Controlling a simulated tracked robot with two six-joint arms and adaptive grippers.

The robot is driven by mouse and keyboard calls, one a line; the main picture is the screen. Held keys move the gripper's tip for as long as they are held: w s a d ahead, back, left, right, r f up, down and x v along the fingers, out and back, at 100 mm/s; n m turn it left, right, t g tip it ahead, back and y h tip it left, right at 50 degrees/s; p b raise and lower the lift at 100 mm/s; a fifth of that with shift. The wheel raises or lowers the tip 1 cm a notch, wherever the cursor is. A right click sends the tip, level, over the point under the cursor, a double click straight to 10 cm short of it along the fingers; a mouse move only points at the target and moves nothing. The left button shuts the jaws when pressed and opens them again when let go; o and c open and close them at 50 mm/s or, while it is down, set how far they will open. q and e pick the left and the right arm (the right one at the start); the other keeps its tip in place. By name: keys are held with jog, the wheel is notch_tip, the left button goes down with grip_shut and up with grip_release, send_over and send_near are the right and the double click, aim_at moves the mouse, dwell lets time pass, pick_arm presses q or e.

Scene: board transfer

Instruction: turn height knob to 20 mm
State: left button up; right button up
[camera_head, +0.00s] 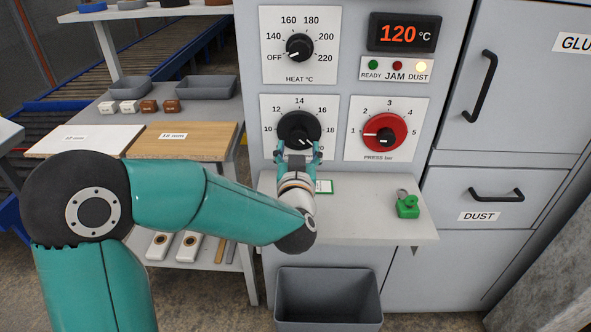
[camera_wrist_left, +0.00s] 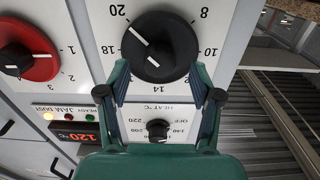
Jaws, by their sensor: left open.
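The black height knob (camera_head: 298,127) sits on a white scale plate with numbers up to 20. It also shows in the left wrist view (camera_wrist_left: 172,36), upside down there, with its white pointer line toward the 20 mark, close to it. My left gripper (camera_head: 299,150) is open just in front of the knob in the head view. In the left wrist view its two fingertips (camera_wrist_left: 160,66) stand apart on either side of the knob's near edge; I cannot tell whether they touch it. The fingers hide part of the scale in the head view. My right gripper is not in view.
The red press knob (camera_head: 384,134) is right of the height plate, and the heat knob (camera_head: 299,47) is above it. A display (camera_head: 404,33) reads 120 °C. A shelf below carries a green padlock-like item (camera_head: 407,205). A grey bin (camera_head: 328,298) stands underneath. Boards (camera_head: 183,138) lie left.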

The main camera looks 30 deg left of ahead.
pick_arm(q)
jog(key=v, duration=0.8)
jog(key=shift+s, duration=0.3)
jog(key=shift+d+f, duration=0.1)
